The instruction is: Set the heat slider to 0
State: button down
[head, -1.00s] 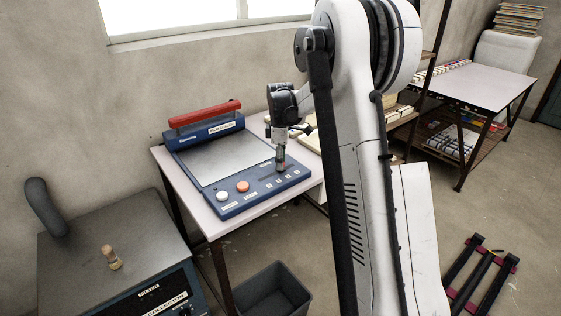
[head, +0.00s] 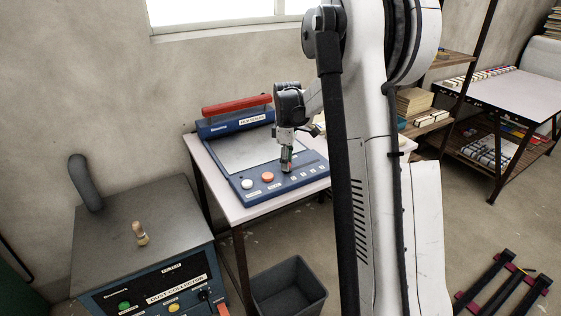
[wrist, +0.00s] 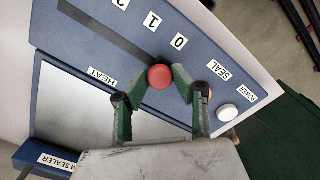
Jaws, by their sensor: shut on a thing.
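The film sealer (head: 240,150) stands on a small table, with a blue front panel. In the wrist view, the heat slider's round red knob (wrist: 160,77) sits at the end of the dark slot (wrist: 108,34), level with the 0 label (wrist: 180,42). The labels 1 and 2 lie farther up along the slot. My gripper (head: 287,168) reaches down onto the panel, just right of the orange button (head: 267,177). In the wrist view its green-sided fingers are shut on the red knob. The HEAT label (wrist: 102,76) is beside the slot.
A white button (head: 247,184) is at the panel's left. The dust collector (head: 150,235) stands at the lower left. A dark bin (head: 289,287) is on the floor below the table. Shelving (head: 430,110) stands behind my arm.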

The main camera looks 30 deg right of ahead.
jog(key=shift+a, duration=0.15)
jog(key=c, duration=1.4)
grip_release()
jog(key=shift+a, duration=0.15)
notch_tip(320, 180, up, 12)
jog(key=shift+r, duration=0.1)
